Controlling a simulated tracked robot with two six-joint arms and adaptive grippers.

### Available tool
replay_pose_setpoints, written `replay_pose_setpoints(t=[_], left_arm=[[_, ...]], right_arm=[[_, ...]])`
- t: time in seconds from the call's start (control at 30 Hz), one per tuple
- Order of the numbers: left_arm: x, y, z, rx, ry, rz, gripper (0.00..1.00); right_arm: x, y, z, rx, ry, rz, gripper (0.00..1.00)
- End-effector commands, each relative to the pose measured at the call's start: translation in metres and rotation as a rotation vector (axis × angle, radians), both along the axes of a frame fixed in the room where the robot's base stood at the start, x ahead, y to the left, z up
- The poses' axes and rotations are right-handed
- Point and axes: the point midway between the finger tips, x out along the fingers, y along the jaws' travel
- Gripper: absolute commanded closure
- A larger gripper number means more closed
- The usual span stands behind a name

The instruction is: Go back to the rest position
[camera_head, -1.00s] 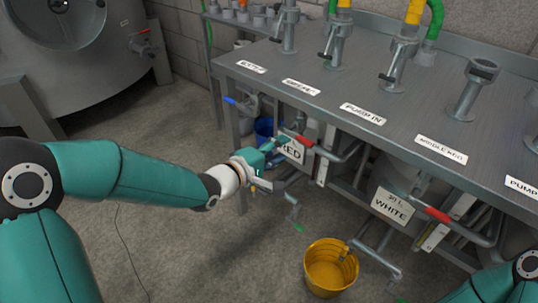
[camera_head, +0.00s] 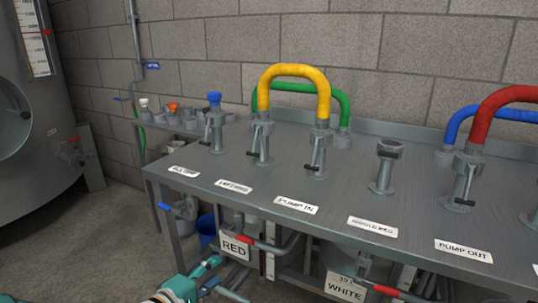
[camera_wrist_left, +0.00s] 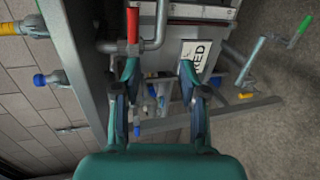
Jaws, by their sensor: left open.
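My left gripper (camera_head: 207,274) is at the bottom of the head view, in front of the bench and just below the RED sign (camera_head: 235,246). In the left wrist view its two fingers (camera_wrist_left: 160,78) are spread apart with nothing held between them. A red-handled valve (camera_wrist_left: 133,28) lies beyond the left fingertip there, and the RED sign (camera_wrist_left: 196,57) lies beyond the right one. I cannot tell whether a fingertip touches either. The same red valve handle (camera_head: 240,238) shows above the gripper in the head view. My right gripper is not in view.
The steel bench (camera_head: 230,165) fills the middle and right, with labelled pipe sockets. A yellow hose (camera_head: 294,71) arches between two of them. The WHITE sign (camera_head: 345,287) hangs below the edge. A large tank (camera_head: 35,100) stands left.

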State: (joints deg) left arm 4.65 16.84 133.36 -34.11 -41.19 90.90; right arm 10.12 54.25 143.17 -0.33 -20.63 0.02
Motion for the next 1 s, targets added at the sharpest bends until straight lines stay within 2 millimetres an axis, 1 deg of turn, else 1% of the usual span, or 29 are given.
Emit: replay_pose_setpoints(t=[0.03,0.07,0.1,0.17,0.2,0.27,0.3,0.37,0.4,0.47,0.5,0.53,0.6,0.7,0.83,0.97,1.0], left_arm=[[-0.002,-0.005,-0.026,-0.005,0.056,-0.009,0.58],[-0.004,-0.007,-0.042,-0.012,0.091,-0.010,0.58],[-0.008,-0.010,-0.066,-0.021,0.147,-0.007,0.58],[-0.018,-0.014,-0.105,-0.029,0.243,-0.002,0.58],[-0.028,-0.017,-0.133,-0.015,0.306,-0.003,0.58],[-0.047,-0.021,-0.175,0.032,0.401,-0.018,0.58],[-0.062,-0.023,-0.202,0.075,0.458,-0.037,0.58],[-0.088,-0.027,-0.240,0.150,0.542,-0.082,0.58],[-0.109,-0.029,-0.263,0.208,0.595,-0.125,0.58],[-0.142,-0.032,-0.294,0.301,0.668,-0.210,0.58],[-0.164,-0.034,-0.310,0.366,0.706,-0.280,0.58],[-0.179,-0.035,-0.320,0.410,0.727,-0.333,0.58],[-0.204,-0.036,-0.332,0.498,0.747,-0.446,0.58],[-0.227,-0.036,-0.340,0.599,0.739,-0.588,0.58],[-0.242,-0.034,-0.342,0.705,0.691,-0.744,0.58],[-0.248,-0.034,-0.342,0.803,0.602,-0.898,0.58],[-0.248,-0.033,-0.330,0.822,0.580,-0.921,0.58]], right_arm=[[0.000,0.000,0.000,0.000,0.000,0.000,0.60],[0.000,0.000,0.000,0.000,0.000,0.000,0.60],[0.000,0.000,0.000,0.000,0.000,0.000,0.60],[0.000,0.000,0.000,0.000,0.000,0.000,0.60],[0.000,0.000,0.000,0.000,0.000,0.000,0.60],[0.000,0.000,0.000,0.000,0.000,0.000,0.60],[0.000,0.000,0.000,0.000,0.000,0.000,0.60],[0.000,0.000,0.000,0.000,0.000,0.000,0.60],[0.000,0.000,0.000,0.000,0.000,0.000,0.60],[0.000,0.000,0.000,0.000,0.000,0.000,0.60],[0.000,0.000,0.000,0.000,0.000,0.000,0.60],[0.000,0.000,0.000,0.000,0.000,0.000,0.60],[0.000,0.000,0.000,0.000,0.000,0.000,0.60],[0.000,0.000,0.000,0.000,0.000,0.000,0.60],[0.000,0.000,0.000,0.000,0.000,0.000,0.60],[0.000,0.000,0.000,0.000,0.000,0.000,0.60],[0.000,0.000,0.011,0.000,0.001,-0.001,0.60]])
